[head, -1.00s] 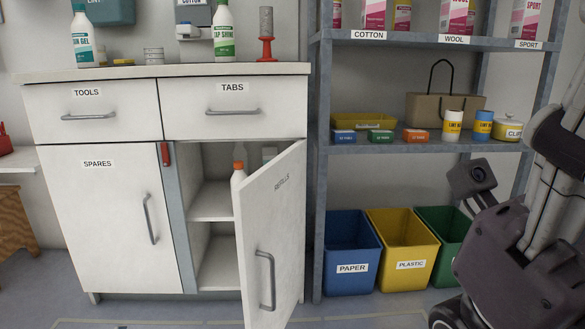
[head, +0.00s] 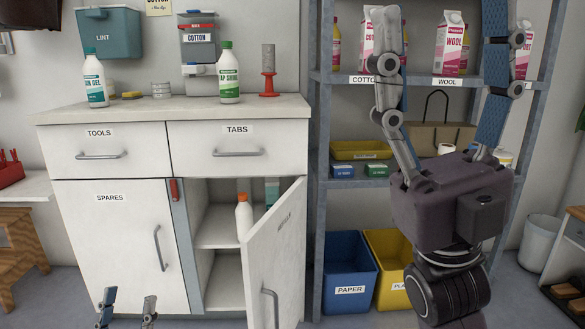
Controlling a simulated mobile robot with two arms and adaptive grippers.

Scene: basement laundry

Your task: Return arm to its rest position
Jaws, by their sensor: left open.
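My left gripper (head: 128,308) shows only its two fingertips at the bottom edge, in front of the white cabinet. The tips stand apart with nothing between them; its palm and arm are out of view. My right gripper (head: 442,40) is large on the right side, raised in front of the shelf rack. Its fingers point up and are spread wide, with nothing held between them. The dark palm and wrist hide part of the rack and bins.
The cabinet door labelled REFILLS (head: 276,262) stands open, with an orange-capped bottle (head: 244,217) inside. Bottles stand on the cabinet top (head: 190,108). A blue PAPER bin (head: 347,272) and a yellow bin (head: 388,262) sit under the rack. A white bin (head: 541,243) stands far right.

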